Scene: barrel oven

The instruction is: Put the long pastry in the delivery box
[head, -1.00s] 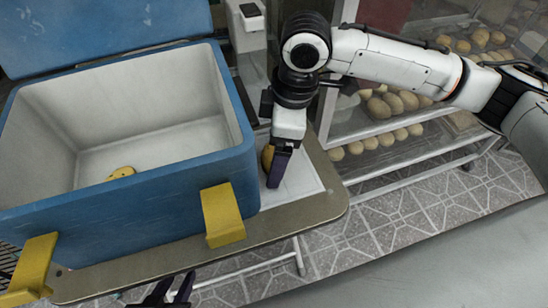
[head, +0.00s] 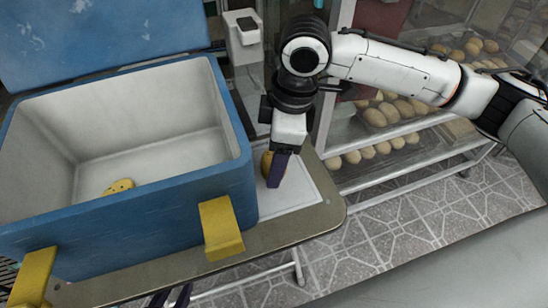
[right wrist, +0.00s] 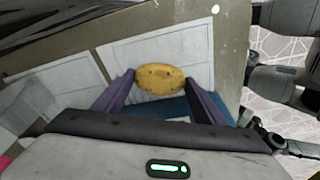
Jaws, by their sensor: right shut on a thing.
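The long pastry (right wrist: 160,79), golden-brown with dark specks, sits between the fingertips of my right gripper (right wrist: 158,82). In the head view, the right gripper (head: 274,168) is shut on this pastry (head: 266,163), low over the white mat beside the box; whether the pastry touches the mat is unclear. The delivery box (head: 130,213) is a blue cooler with pale inner walls, open at the top, left of the gripper. A yellow pastry (head: 119,186) lies inside on its floor. My left gripper (head: 172,298) shows only dark tips at the bottom edge.
The box's blue lid (head: 100,35) stands raised behind it. Yellow latches (head: 221,228) stick out from its front wall. A white mat (head: 299,187) lies on the table (head: 325,217). A glass-sided rack at right holds several pastries (head: 390,110). Tiled floor lies beyond the table.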

